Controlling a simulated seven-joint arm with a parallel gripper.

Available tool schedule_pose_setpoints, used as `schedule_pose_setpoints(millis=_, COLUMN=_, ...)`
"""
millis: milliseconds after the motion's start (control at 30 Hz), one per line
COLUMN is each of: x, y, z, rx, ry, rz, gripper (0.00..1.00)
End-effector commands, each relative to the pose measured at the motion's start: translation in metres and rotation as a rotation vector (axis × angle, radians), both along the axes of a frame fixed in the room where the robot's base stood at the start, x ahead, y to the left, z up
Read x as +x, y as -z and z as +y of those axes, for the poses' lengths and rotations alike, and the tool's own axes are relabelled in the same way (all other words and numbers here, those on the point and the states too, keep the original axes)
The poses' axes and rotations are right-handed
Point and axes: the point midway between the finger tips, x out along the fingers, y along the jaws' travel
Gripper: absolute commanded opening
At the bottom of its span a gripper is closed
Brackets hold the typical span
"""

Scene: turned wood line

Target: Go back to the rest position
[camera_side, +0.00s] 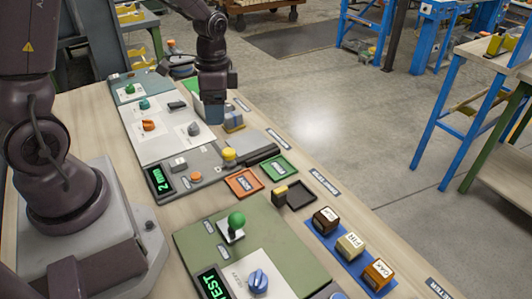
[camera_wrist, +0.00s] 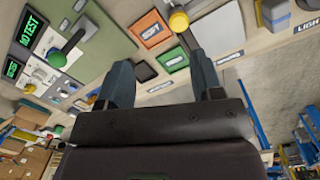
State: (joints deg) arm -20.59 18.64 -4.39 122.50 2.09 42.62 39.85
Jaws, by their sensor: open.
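My gripper (camera_side: 213,112) hangs over the far part of the bench in the side view, above the grey and white control panels and close to a small grey-blue and yellow piece (camera_side: 233,121). The gap between the piece and my fingers is hard to judge from this side. In the wrist view my gripper (camera_wrist: 160,68) shows two blue-grey fingers spread apart. Nothing is held between them; the bench and its trays show through the gap.
An orange tray (camera_side: 244,193), a green tray (camera_side: 291,168) and a black tray (camera_side: 300,207) lie mid-bench. A yellow-topped knob (camera_side: 229,155) stands on the grey panel. Three labelled blocks sit on a blue mat (camera_side: 322,239). A green-knobbed lever (camera_side: 236,221) stands up from the near panel.

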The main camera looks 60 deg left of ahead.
Motion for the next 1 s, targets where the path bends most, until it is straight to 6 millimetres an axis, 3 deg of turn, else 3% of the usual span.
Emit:
schedule_pose_setpoints(millis=200, x=-0.026, y=-0.052, z=-0.022, rx=0.040, ry=-0.259, rz=-0.071, gripper=0.60)
schedule_pose_setpoints(millis=500, x=-0.076, y=-0.123, z=-0.062, rx=0.018, ry=-0.501, rz=-0.282, gripper=0.60)
schedule_pose_setpoints(millis=700, x=-0.103, y=-0.153, z=-0.081, rx=-0.041, ry=-0.494, rz=-0.438, gripper=0.60)
schedule_pose_setpoints(millis=1000, x=-0.111, y=-0.172, z=-0.092, rx=-0.079, ry=-0.437, rz=-0.542, gripper=0.60)
